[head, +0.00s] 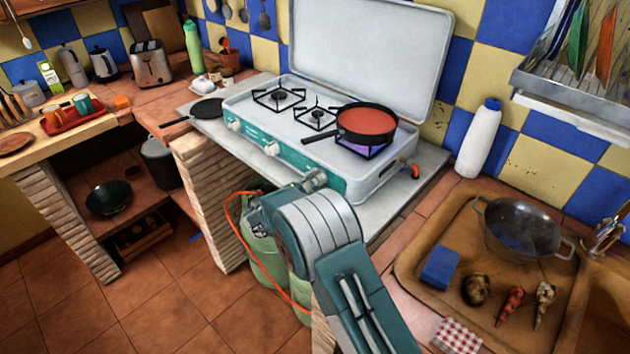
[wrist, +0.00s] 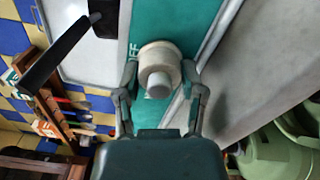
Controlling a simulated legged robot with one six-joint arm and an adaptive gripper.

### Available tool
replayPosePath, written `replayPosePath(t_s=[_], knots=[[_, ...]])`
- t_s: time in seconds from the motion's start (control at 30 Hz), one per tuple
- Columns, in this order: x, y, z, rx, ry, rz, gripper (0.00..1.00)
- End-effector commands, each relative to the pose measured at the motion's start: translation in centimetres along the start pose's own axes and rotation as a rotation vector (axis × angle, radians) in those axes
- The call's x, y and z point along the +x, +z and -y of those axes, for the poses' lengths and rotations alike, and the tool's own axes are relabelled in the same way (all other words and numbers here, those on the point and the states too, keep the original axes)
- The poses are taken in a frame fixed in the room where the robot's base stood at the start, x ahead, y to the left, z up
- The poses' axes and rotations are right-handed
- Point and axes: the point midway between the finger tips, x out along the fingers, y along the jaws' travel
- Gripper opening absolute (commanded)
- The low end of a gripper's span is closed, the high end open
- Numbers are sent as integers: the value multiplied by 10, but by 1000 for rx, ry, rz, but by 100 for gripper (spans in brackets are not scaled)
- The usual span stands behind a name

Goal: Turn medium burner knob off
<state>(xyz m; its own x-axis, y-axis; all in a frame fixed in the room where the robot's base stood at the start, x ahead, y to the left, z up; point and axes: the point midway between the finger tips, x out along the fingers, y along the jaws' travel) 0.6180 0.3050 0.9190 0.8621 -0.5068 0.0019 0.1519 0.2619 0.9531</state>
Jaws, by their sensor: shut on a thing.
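The camping stove (head: 240,103) has a white top, a teal front panel and a raised lid. Two cream knobs, the left one (head: 235,124) and the middle one (head: 272,148), show on the front. My gripper (head: 316,181) is at the right end of the panel. In the wrist view, its two fingers are on either side of a round cream knob (wrist: 158,68) and are shut on it. Part of the lettering beside this knob shows. A pan of red sauce (head: 366,122) sits on the right burner, with a blue-purple glow (head: 364,151) beneath it.
A green gas bottle (head: 268,262) with an orange hose stands below the counter. A sink board with a colander (head: 522,232) and a white bottle (head: 479,140) are to the right.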

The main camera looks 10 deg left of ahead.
Motion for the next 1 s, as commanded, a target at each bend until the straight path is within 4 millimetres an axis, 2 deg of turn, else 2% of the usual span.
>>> replayPosePath(t_s=[1.0], knots=[[-1,0,6,954,-11,0,4]])
